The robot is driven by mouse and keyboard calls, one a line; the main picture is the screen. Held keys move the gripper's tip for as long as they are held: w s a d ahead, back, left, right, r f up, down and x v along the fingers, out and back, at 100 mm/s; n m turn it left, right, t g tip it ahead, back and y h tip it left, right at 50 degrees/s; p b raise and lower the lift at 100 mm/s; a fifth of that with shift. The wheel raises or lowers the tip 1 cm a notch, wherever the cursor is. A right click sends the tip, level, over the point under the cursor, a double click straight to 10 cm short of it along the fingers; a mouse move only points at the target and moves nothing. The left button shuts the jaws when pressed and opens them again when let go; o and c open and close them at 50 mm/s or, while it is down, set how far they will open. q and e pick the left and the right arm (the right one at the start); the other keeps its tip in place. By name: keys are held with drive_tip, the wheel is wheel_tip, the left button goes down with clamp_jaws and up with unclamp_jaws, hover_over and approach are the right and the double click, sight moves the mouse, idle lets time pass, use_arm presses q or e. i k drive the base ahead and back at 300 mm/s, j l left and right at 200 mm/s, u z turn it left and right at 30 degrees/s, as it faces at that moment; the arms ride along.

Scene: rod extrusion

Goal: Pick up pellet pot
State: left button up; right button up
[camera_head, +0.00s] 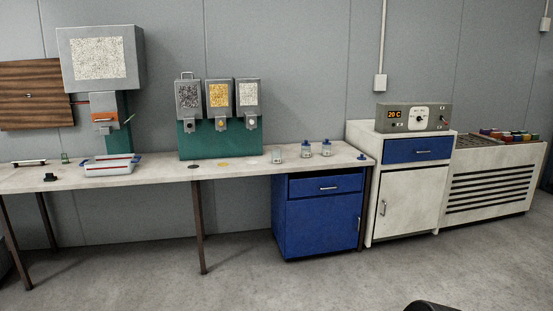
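A small clear open pot (277,154) stands upright on the right half of the long bench. To its right stand two similar small clear pots with blue tops, one (307,151) nearer to it and one (326,149) farther right. All are small, and I cannot tell which is the pellet pot or what is inside. Neither of my grippers can be made out; only a dark rounded shape shows at the bottom edge, too cut off to identify.
The pale bench (228,176) carries a green stand (220,140) with three pellet hoppers and a tall grey machine (103,60) at left. A blue cabinet (322,225) sits under its right end. A white cabinet (408,200) adjoins at right. The floor in front is clear.

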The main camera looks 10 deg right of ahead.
sight(275, 153)
drive_tip(key=i+l+z, duration=0.15)
drive_tip(key=i, duration=0.4)
drive_tip(key=i+l+z, duration=0.15)
drive_tip(key=i, duration=0.35)
drive_tip(key=i+z, duration=0.15)
drive_tip(key=i, duration=0.4)
drive_tip(key=i+z, duration=0.2)
drive_tip(key=i, duration=0.35)
drive_tip(key=i+z, duration=0.15)
drive_tip(key=i, duration=0.4)
drive_tip(key=i+j+z, duration=0.15)
drive_tip(key=i, duration=0.35)
drive_tip(key=i+j+z, duration=0.15)
drive_tip(key=i+j, duration=0.15)
drive_tip(key=i, duration=0.25)
